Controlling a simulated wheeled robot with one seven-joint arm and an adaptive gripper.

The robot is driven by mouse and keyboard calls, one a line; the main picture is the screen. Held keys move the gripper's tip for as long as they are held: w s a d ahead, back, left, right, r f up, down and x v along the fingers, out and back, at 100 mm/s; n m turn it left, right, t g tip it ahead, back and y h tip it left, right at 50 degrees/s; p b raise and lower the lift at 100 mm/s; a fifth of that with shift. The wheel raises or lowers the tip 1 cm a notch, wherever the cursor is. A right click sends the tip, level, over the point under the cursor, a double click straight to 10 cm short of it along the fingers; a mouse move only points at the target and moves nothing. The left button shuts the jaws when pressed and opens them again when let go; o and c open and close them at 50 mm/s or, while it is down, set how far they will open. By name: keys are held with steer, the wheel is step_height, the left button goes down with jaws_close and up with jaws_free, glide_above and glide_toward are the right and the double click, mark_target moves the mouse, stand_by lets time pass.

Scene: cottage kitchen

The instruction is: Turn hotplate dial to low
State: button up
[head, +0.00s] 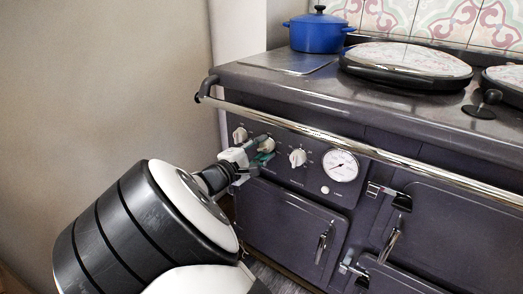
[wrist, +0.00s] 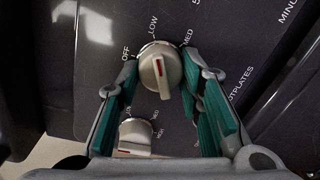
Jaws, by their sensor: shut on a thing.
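The hotplate dial (wrist: 160,72) is a pale round knob with a raised grip and a red line, near the lettering HOTPLATES. OFF, LOW and MED are printed around it. Its grip runs roughly up and down in the wrist view, the upper end near LOW; I cannot tell which end is the pointer. My gripper (wrist: 162,92) is shut on this dial, with one teal-padded finger on either side. In the head view my gripper (head: 262,151) reaches the range's front panel from the left and partly hides the dial (head: 266,144).
In the head view, another dial (head: 297,158) and a gauge (head: 340,166) are to the right. A towel rail (head: 360,147) crosses above the panel. A blue pot (head: 318,33) stands on top.

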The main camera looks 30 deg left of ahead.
steer(key=shift+s+f, duration=0.1)
steer(key=o, duration=1.2)
steer(key=shift+c, duration=0.2)
steer(key=s, duration=0.7)
steer(key=shift+s+a+r, duration=0.2)
steer(key=shift+a+r, duration=0.05)
steer(key=shift+a, duration=0.2)
